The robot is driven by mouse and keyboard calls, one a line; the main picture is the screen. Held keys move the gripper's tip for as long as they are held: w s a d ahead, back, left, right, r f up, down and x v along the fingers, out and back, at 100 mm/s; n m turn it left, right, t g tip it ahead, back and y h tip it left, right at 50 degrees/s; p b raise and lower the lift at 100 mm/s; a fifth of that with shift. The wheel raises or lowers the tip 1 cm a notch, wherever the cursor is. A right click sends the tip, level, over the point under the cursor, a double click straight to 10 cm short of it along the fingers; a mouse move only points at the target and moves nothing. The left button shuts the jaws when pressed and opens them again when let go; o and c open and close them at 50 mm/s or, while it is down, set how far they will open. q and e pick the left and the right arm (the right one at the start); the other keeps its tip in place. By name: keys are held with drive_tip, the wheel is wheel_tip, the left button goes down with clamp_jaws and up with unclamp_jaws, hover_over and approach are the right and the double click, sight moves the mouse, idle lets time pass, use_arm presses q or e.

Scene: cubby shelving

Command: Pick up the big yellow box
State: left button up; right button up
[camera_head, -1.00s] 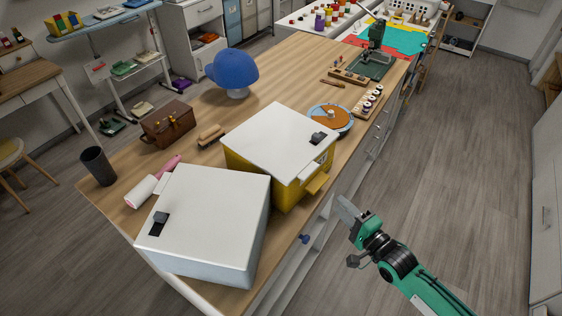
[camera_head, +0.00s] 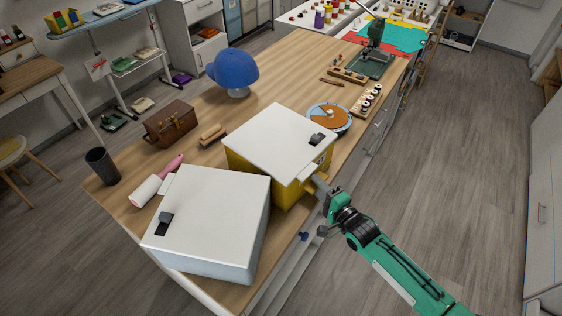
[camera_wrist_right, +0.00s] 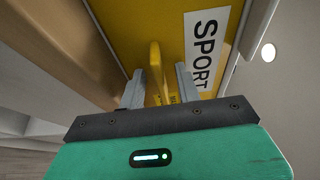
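The big yellow box (camera_head: 258,181) with a white lid stands on the wooden workbench near its right edge. In the right wrist view its yellow side (camera_wrist_right: 130,25) carries a white "SPORT" label (camera_wrist_right: 207,50) and a protruding yellow handle (camera_wrist_right: 156,62). My right gripper (camera_head: 317,184) is at the handle on the box's right side. In the wrist view the right gripper (camera_wrist_right: 161,85) is open, with one finger on each side of the handle and small gaps visible. My left gripper is out of view.
A white-lidded grey box (camera_head: 210,215) stands close to the yellow box at the front. A round orange-and-blue item (camera_head: 328,118) sits behind it. A blue cap (camera_head: 232,70), brown case (camera_head: 170,124), brush (camera_head: 211,134) and lint roller (camera_head: 147,190) are on the workbench (camera_head: 190,155). The floor at right is clear.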

clamp_jaws()
idle(1.3)
